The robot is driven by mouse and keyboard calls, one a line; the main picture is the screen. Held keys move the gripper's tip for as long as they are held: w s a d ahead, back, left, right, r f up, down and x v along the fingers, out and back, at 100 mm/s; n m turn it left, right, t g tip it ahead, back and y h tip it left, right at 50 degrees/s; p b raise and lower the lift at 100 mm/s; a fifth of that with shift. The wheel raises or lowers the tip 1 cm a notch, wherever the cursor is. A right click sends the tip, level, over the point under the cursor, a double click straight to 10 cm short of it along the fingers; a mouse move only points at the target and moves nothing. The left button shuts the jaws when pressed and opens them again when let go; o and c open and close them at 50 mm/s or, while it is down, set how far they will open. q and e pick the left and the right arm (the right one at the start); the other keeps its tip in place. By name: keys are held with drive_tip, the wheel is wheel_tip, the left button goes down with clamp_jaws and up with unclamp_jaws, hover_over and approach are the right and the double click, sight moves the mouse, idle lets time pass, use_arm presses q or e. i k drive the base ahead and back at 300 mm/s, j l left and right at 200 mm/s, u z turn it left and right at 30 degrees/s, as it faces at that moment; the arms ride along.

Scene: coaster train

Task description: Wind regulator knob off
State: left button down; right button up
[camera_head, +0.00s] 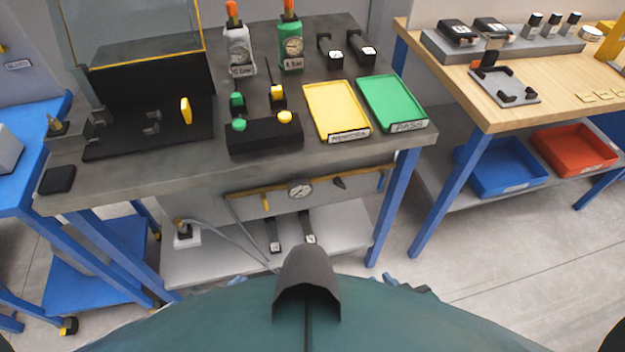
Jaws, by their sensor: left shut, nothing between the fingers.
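A small white unit with a dark top (184,232) stands on the lower shelf under the grey bench, with a thin hose running from it. A yellow air pipe (240,193) runs along under the bench's front edge. It carries a round white gauge (300,188), a small yellow lever (265,202) and a dark cone-shaped part (339,183). I cannot tell for sure which of these parts is the regulator knob, or how far it is turned. Neither of my grippers shows in the head view.
The grey bench (190,172) holds a dark button box (265,137), a yellow tray (336,109), a green tray (391,102), two labelled gauge bottles and a clear-screened fixture. A wooden table (440,85) stands right. Floor between them is clear.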

sight(337, 182)
drive_tip(key=i+l, duration=0.1)
drive_tip(key=l, duration=1.25)
drive_tip(key=i+l, duration=0.15)
drive_tip(key=l, duration=0.15)
drive_tip(key=i+l, duration=0.1)
drive_tip(key=l, duration=0.15)
